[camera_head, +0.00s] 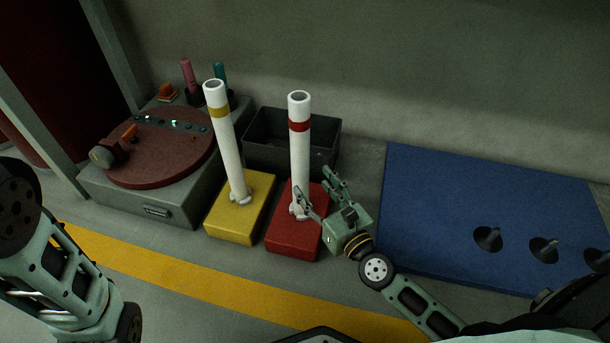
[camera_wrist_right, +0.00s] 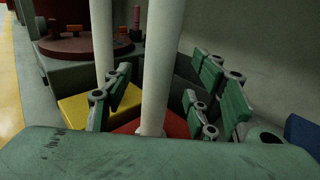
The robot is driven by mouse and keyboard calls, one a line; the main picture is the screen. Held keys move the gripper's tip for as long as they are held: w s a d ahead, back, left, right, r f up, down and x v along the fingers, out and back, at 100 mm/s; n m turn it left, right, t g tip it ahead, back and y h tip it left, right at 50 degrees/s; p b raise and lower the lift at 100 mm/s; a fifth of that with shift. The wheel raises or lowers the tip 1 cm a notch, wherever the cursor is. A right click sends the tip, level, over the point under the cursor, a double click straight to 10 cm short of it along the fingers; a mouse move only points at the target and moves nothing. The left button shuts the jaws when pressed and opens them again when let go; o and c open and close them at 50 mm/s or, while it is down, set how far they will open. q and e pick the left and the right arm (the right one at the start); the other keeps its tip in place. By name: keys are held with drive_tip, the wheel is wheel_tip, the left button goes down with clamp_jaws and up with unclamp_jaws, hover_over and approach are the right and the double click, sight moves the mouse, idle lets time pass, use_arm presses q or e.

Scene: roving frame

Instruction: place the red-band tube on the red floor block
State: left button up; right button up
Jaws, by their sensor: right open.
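The white tube with the red band (camera_head: 299,150) stands upright on the red floor block (camera_head: 291,239). Its lower part also shows in the right wrist view (camera_wrist_right: 160,75). My right gripper (camera_head: 318,185) is open beside the tube's lower part, at its right in the head view. In the wrist view the right gripper's fingers (camera_wrist_right: 160,100) stand apart on either side of the tube. My left arm comes in at the left edge of the head view; its gripper does not show.
A white tube with a yellow band (camera_head: 228,150) stands on a yellow block (camera_head: 236,222) to the left. A dark open bin (camera_head: 262,160) is behind. A grey unit with a brown round plate (camera_head: 165,150) is far left. A blue panel with dark holes (camera_head: 470,200) lies at the right.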

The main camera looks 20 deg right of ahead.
drive_tip(key=s, duration=0.2)
drive_tip(key=s+d, duration=0.1)
drive_tip(key=s, duration=0.1)
drive_tip(key=shift+s, duration=0.4)
